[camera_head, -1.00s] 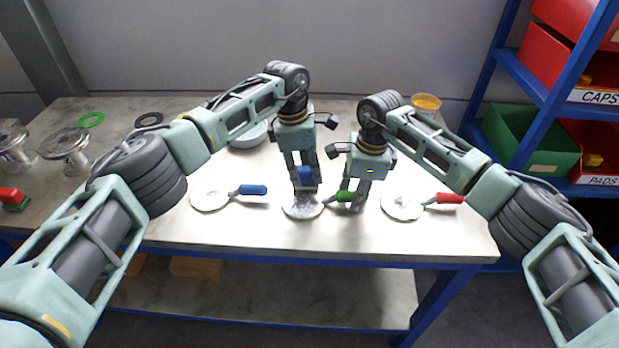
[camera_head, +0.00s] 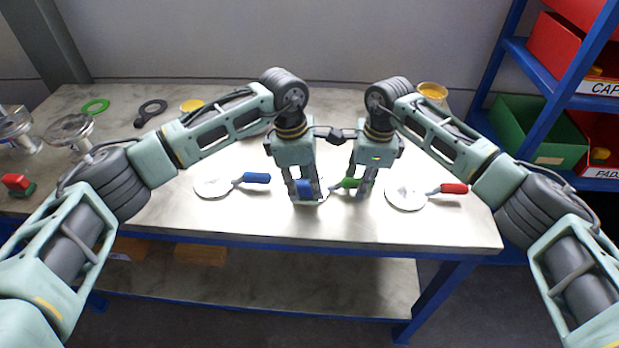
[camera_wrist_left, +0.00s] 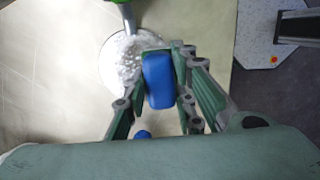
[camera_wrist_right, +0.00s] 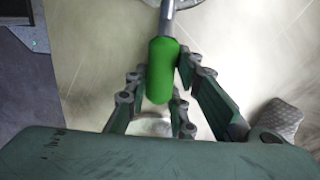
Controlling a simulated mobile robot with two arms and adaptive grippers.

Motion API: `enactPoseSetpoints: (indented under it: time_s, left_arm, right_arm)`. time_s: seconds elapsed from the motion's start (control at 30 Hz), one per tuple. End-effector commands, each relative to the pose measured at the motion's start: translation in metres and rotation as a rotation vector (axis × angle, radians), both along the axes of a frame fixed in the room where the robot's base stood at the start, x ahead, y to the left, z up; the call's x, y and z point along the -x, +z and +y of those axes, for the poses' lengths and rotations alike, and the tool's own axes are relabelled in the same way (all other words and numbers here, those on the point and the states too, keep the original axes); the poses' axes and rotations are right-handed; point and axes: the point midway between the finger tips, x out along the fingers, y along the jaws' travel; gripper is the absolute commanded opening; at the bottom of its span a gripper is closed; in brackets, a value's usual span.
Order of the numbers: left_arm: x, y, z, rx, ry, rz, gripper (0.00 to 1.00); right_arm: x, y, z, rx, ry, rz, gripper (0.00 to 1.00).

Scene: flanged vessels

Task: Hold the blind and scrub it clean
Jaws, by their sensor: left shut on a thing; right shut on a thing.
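My left gripper (camera_head: 308,196) is shut on a blue block-shaped scrubber (camera_wrist_left: 158,80), which also shows in the head view (camera_head: 304,188). The scrubber is at the disc of the green-handled blind (camera_wrist_left: 116,66); I cannot tell whether it touches. A whitish, foam-like patch lies on the disc beside the scrubber. In the head view my left gripper hides most of this disc. My right gripper (camera_wrist_right: 160,84) is shut on the blind's green handle (camera_wrist_right: 162,66). A blue-handled blind (camera_head: 212,186) lies to the left and a red-handled blind (camera_head: 405,197) to the right.
A yellow-topped container (camera_head: 432,91) stands at the back right. A blue shelf with a green bin (camera_head: 535,133) stands right of the table.

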Motion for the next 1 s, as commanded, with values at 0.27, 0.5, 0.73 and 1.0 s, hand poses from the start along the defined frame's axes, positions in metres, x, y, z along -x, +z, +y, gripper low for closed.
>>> enactPoseSetpoints:
  time_s: [0.27, 0.5, 0.73, 1.0]
  left_arm:
    - [-0.027, 0.000, -0.002, 0.000, 0.000, -0.001, 0.00]
    - [-0.048, 0.000, -0.002, -0.001, 0.000, -0.001, 0.00]
    - [-0.066, 0.000, -0.002, -0.001, 0.001, -0.001, 0.00]
    - [-0.061, 0.000, -0.001, 0.000, -0.004, -0.002, 0.00]
  right_arm:
    - [-0.001, 0.002, 0.001, -0.005, 0.002, -0.003, 0.01]
    - [-0.001, 0.002, 0.002, -0.005, 0.002, -0.003, 0.01]
    - [-0.001, 0.002, 0.002, -0.005, 0.003, -0.002, 0.01]
    - [-0.001, 0.002, 0.002, -0.004, 0.002, -0.002, 0.01]
